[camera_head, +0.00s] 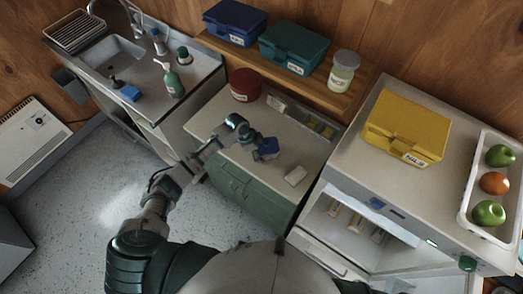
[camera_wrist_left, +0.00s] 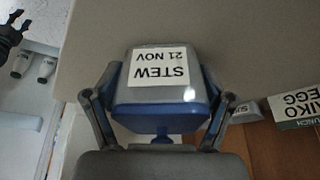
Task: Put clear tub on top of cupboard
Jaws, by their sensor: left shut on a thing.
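My left gripper (camera_head: 266,150) is shut on a small tub (camera_head: 269,147) with blue edging. In the left wrist view the tub (camera_wrist_left: 188,100) sits between the gripper's two fingers (camera_wrist_left: 158,105), with a label reading STEW 21 NOV facing the camera. Its walls look grey and I cannot tell how clear they are. In the head view it is over the pale top of the green cupboard (camera_head: 222,120); I cannot tell whether it touches. A dark gripper-like part, probably my right gripper (camera_wrist_left: 12,30), shows at the left wrist view's top left, cut off by the edge.
A dark red round pot (camera_head: 245,84) and labelled packs (camera_head: 318,125) stand along the cupboard's back. A shelf holds blue (camera_head: 235,20) and teal (camera_head: 293,46) boxes and a jar (camera_head: 343,72). An open fridge (camera_head: 350,225) is right.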

